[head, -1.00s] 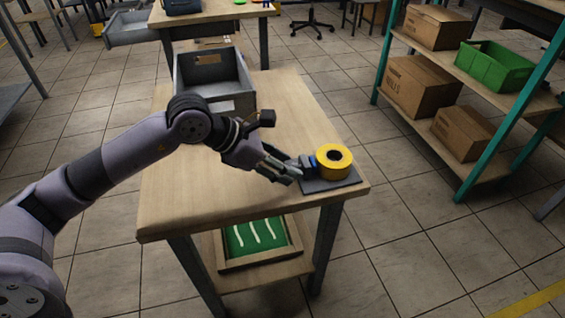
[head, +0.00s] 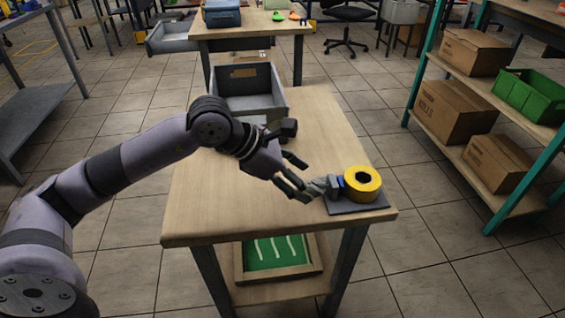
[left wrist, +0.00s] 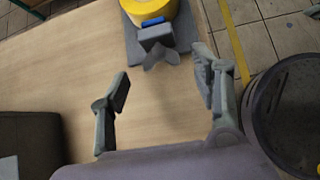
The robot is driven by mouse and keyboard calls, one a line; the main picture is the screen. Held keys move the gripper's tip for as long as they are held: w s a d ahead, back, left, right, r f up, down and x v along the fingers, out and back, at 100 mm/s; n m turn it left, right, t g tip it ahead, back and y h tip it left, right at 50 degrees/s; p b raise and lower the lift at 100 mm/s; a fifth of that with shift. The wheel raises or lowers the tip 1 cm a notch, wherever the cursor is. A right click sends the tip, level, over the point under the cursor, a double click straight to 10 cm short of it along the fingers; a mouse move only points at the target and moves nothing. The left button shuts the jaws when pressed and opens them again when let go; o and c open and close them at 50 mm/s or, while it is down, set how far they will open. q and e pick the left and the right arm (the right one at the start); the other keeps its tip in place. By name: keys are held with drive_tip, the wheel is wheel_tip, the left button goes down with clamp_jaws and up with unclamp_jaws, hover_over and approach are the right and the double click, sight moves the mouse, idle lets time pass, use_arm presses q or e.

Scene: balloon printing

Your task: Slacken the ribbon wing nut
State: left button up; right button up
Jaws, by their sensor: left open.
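The ribbon holder carries a yellow ring-shaped roll (head: 362,184) on a dark grey base plate (head: 358,208) at the table's right front corner. Its blue piece and grey block face my left gripper. The grey two-winged wing nut (left wrist: 162,57) sticks out from the block in the left wrist view; it also shows in the head view (head: 317,187). My left gripper (head: 302,178) is open, its fingers spread beside the nut. In the left wrist view, the right finger is close to the nut's right wing and the left finger stands farther off. I cannot tell if they touch.
A grey open bin (head: 262,106) stands at the table's back left. The wooden tabletop (head: 225,195) is otherwise clear. A green tray (head: 277,252) lies on the lower shelf. A rack with cardboard boxes (head: 452,110) and a green crate (head: 530,95) stands at right.

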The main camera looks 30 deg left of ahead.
use_arm(q)
drive_tip(key=v, duration=0.9)
